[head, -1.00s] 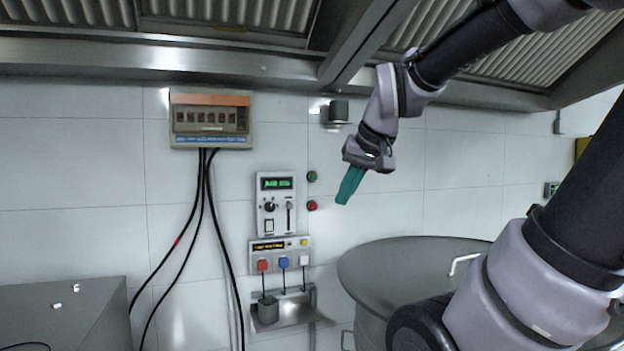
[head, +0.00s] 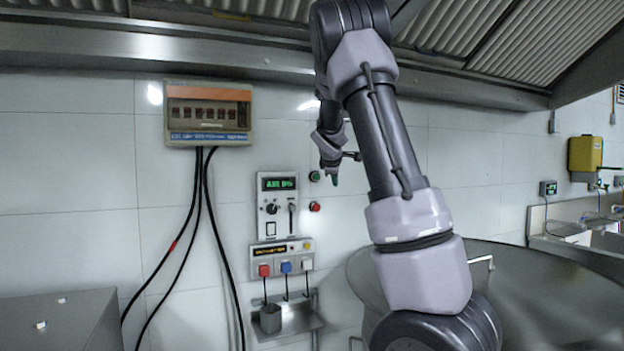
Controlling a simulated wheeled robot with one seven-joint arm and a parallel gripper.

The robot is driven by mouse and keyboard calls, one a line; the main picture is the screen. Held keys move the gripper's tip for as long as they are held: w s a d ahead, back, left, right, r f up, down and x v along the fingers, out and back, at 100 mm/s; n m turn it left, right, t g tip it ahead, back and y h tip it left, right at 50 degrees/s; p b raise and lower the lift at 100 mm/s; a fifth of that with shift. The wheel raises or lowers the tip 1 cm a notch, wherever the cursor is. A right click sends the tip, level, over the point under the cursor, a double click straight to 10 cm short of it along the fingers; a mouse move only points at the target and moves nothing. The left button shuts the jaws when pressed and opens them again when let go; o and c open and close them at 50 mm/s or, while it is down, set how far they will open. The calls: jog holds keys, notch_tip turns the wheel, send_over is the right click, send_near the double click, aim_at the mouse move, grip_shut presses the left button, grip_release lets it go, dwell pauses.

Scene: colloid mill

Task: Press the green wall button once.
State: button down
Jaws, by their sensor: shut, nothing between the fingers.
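The green wall button (head: 314,176) is a small round button on the white tiled wall, right of the control panel's green display. The red button (head: 315,207) is just below it. My forearm hides part of the wall to the right.
The control panel (head: 278,206) and a lower panel with coloured switches (head: 283,259) hang left of the buttons. A small metal shelf (head: 290,320) is below. A large steel vessel (head: 355,275) stands at the lower right. A steel hood edge (head: 200,50) runs overhead.

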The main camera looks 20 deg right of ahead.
aim_at(317, 176)
jog(key=shift+w+a+r+n+t+h, duration=0.15)
jog(key=shift+w+n, duration=0.4)
jog(key=shift+w, duration=0.45)
jog(key=shift+w+a+n+t+h, duration=0.15)
jog(key=shift+w+n, duration=0.4)
jog(key=shift+w, duration=0.4)
jog(key=shift+d, duration=0.1)
jog(key=shift+w, duration=4.35)
jog(key=shift+w, duration=0.1)
jog(key=shift+w, duration=0.3)
jog(key=shift+w+a, duration=0.2)
jog(key=shift+w, duration=0.25)
jog(key=shift+s, duration=0.85)
